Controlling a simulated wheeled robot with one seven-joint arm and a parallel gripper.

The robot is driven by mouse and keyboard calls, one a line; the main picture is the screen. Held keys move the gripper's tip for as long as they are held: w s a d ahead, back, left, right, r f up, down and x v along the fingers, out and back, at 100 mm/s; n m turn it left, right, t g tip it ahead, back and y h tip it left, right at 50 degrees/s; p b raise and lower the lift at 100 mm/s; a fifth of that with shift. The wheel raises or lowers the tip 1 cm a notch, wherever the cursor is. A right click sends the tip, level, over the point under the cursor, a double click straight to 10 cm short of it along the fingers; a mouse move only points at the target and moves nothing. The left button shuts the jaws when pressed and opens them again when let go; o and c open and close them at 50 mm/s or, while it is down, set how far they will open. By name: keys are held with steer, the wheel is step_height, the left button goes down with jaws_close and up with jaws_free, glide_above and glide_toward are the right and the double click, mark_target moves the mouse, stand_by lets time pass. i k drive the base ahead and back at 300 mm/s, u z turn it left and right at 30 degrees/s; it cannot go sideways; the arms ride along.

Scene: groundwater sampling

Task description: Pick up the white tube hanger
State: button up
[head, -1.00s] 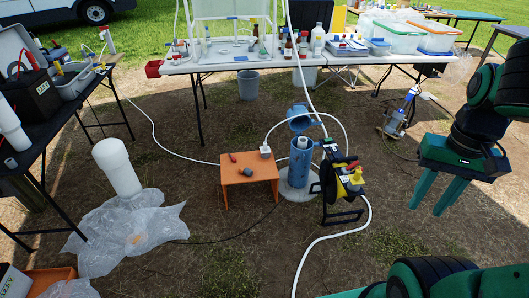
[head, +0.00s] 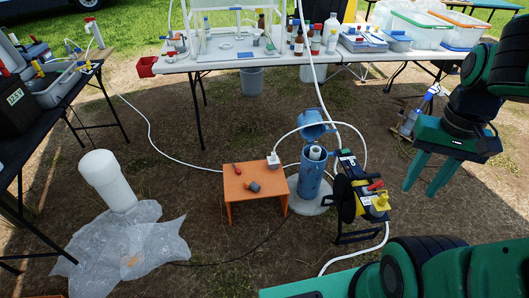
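A small white block-like piece (head: 273,159), which may be the tube hanger, is at the back right corner of the orange stool (head: 236,190). A white tube arches from it over the blue well pipe (head: 311,172); its exact shape is too small to tell. My gripper (head: 421,192) is at the right, in the air, fingers pointing down. Its two green fingers are apart with nothing between them. It is well to the right of the white piece, beyond the cable reel, and not touching anything.
The black and yellow cable reel (head: 347,200) stands just right of the well pipe. A red-handled tool and a grey-orange piece lie on the stool. A white cylinder (head: 108,180) and plastic sheet (head: 125,245) are at left. A long white table (head: 225,62) spans the back.

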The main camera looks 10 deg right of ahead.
mark_target(273, 159)
steer(key=i, duration=0.85)
steer(key=z, duration=0.1)
